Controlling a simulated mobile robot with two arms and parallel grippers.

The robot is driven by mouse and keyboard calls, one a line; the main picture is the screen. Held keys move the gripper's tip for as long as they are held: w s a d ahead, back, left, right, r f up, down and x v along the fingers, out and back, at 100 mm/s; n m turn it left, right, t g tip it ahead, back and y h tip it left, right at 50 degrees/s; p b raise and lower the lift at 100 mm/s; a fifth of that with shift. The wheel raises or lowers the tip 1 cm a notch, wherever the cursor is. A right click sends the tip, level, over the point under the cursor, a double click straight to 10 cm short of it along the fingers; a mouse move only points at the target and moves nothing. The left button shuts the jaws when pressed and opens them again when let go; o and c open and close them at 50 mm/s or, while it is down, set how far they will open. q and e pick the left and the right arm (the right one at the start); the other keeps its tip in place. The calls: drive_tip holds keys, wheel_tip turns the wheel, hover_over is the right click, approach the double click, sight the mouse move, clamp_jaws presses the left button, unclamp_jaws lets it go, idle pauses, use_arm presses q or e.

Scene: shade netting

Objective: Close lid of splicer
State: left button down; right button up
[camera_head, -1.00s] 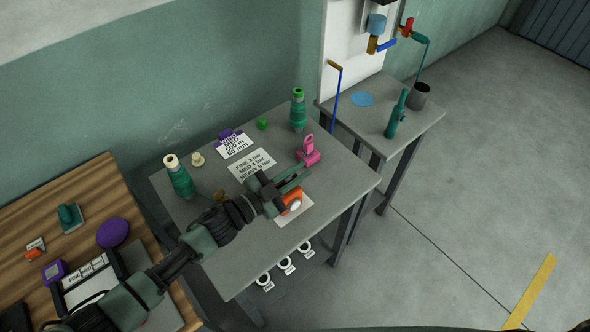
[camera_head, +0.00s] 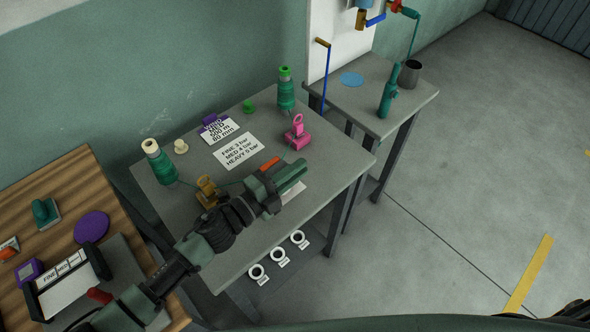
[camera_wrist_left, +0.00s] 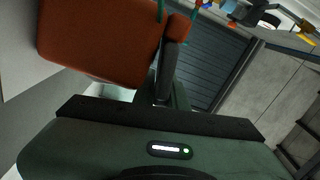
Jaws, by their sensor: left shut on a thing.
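A pink device (camera_head: 297,139) stands on the grey table in the head view. A ringed part stands upright on its base; it looks like the splicer with its lid raised. My left gripper (camera_head: 289,176) is in front of it, nearer me and apart from it. The gripper is shut on an orange object (camera_head: 270,163), which is mostly hidden behind the jaws in the head view. In the left wrist view the orange object (camera_wrist_left: 95,38) fills the upper left beside a dark finger. My right gripper is not in view.
Green thread spools stand at the left (camera_head: 160,163) and back (camera_head: 286,92) of the grey table (camera_head: 235,262). A brass part (camera_head: 208,191) stands near my left wrist. A printed card (camera_head: 239,151) lies flat. Thin thread runs across the table.

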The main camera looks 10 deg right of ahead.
use_arm(q)
drive_tip(key=shift+f+m+b, duration=0.3)
drive_tip(key=shift+m, duration=0.3)
drive_tip(key=c, duration=1.4)
unclamp_jaws()
drive_tip(key=shift+c, duration=0.2)
